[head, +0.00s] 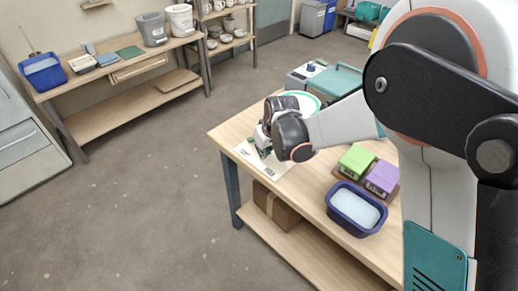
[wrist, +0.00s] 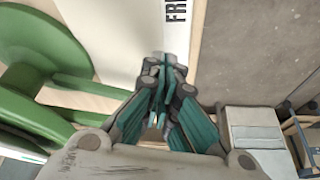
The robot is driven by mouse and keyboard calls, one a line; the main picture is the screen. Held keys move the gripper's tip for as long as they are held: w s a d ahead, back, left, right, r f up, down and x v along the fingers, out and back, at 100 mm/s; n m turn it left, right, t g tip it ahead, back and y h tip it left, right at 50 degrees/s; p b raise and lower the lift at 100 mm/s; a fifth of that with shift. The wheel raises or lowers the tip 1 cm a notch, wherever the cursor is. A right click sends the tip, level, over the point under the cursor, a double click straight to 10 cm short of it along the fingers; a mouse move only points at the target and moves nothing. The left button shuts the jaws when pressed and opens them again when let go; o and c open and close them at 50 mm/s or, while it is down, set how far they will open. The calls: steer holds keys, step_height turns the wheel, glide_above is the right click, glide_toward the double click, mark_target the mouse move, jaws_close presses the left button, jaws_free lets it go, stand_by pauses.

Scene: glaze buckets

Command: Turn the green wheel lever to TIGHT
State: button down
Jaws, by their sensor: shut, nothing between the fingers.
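A green part (wrist: 40,60), rounded with a flat bar, fills the left of the wrist view; I take it for the wheel lever. It is beside a white board (wrist: 130,25) bearing dark letters, cut off after "FR". My gripper (wrist: 160,88) is shut and empty, its teal fingers together over the board's edge, to the right of the green part. A gap shows between them. In the head view my gripper (head: 264,152) is low over the white board (head: 281,167) on the workbench, and my wrist hides much of the lever. The TIGHT mark cannot be made out.
On the workbench (head: 228,132) stand a green box (head: 356,158), a purple box (head: 382,177) and a blue tub (head: 355,209) at the right. A teal-lidded case (head: 335,79) is behind my arm. Shelves with buckets (head: 152,29) line the wall. The floor at left is clear.

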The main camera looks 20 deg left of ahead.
steer(key=p+v, duration=0.2)
steer(key=v, duration=0.6)
steer(key=shift+a, duration=0.15)
steer(key=shift+r+p, duration=0.2)
steer(key=shift+p, duration=0.1)
